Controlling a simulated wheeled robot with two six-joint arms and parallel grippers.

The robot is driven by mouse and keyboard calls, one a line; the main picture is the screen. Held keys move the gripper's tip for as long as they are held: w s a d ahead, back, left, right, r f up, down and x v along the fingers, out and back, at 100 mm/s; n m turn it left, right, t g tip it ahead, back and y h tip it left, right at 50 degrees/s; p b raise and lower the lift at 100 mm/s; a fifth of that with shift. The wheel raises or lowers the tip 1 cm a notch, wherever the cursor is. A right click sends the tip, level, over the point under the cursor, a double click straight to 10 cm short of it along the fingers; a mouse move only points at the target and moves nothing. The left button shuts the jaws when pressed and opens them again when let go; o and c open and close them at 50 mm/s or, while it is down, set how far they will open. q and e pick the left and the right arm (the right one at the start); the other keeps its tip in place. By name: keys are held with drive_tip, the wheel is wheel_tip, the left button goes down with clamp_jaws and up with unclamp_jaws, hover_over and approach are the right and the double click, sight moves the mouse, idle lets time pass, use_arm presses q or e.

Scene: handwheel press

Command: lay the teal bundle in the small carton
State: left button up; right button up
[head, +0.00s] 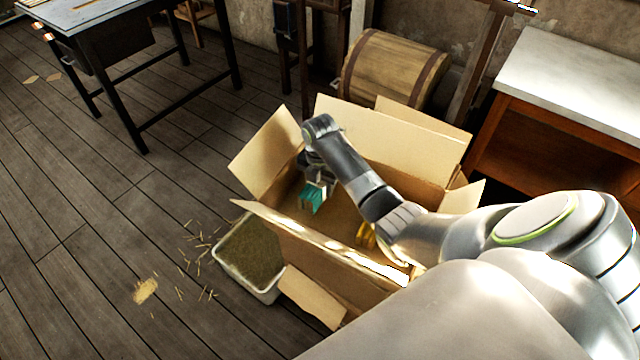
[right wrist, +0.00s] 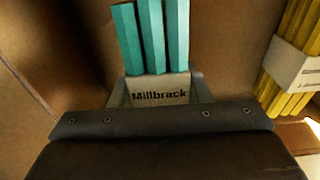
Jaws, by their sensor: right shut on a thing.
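The teal bundle (head: 311,198) is several teal sticks with a paper band marked "Millbrack", which reads clearly in the right wrist view (right wrist: 152,38). My right gripper (head: 318,184) is shut on it at the band and holds it inside the open carton (head: 385,133). I cannot tell whether the bundle touches the carton's floor. The carton is brown cardboard with its flaps spread. The gripper's dark body hides the lower part of the right wrist view. My left gripper is not in view.
A yellow bundle (head: 364,236) with a paper band lies in the carton, to the right of the teal one; my arm partly covers it. A pale bin (head: 246,285) stands beside the carton's left front. A wooden barrel (head: 390,68) and a white-topped cabinet (head: 575,82) stand behind.

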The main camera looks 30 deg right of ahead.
drive_tip(key=shift+f, duration=0.6)
drive_tip(key=o, duration=1.1)
drive_tip(key=shift+r, duration=0.1)
